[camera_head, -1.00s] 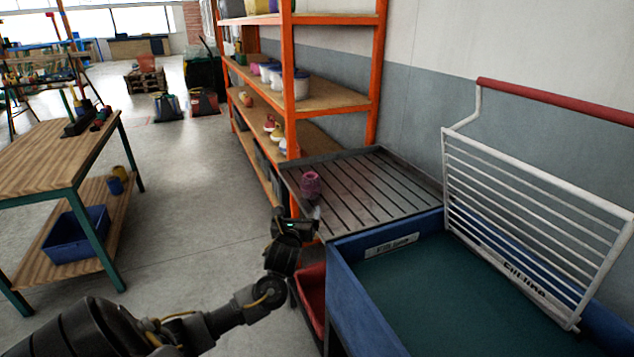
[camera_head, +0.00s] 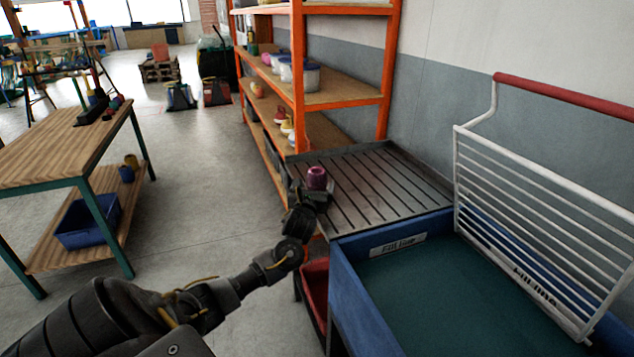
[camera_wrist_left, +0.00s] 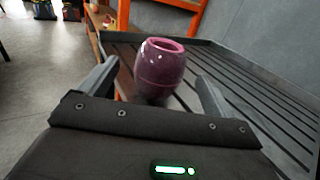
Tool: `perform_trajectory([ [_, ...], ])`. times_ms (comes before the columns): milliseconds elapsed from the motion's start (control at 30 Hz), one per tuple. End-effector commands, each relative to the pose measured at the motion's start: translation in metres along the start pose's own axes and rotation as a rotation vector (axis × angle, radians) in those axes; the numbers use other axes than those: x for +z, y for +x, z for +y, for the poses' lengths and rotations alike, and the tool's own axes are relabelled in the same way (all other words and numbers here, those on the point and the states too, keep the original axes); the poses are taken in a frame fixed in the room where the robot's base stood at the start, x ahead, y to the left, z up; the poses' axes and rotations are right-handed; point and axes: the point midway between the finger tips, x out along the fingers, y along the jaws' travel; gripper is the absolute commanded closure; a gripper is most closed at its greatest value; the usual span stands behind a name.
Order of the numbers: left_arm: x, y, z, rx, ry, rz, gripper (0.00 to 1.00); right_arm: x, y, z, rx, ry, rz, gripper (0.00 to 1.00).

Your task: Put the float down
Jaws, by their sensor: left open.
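The float (camera_head: 317,177) is a small purple, barrel-shaped piece at the near left of the dark slatted rack (camera_head: 385,190). In the left wrist view the float (camera_wrist_left: 160,70) stands upright between the two fingers, with a gap on each side. My left gripper (camera_wrist_left: 155,90) is open around it. In the head view the left gripper (camera_head: 314,192) is at the rack's left edge, and its fingers partly hide the float's lower part. My right gripper is not in view.
A blue tank (camera_head: 345,270) with a white barred gate (camera_head: 540,200) adjoins the rack on the right. Orange shelving (camera_head: 298,90) stands behind it. A wooden table (camera_head: 60,145) is at left, with open floor between.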

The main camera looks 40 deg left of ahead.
Motion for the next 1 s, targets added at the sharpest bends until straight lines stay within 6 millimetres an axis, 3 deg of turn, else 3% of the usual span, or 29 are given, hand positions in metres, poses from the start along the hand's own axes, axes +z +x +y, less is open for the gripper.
perform_trajectory([
  [167,-0.001,0.009,-0.001,0.001,0.0,0.0,0.1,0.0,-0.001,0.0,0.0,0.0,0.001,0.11],
  [433,-0.004,0.046,-0.002,0.001,0.0,0.0,0.1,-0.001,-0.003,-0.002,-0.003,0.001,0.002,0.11],
  [767,-0.005,0.052,-0.002,0.0,0.0,0.001,0.1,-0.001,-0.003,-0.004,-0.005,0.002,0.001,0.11],
  [1000,-0.004,0.051,-0.002,0.0,0.001,0.001,0.42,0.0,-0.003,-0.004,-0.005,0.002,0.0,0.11],
])
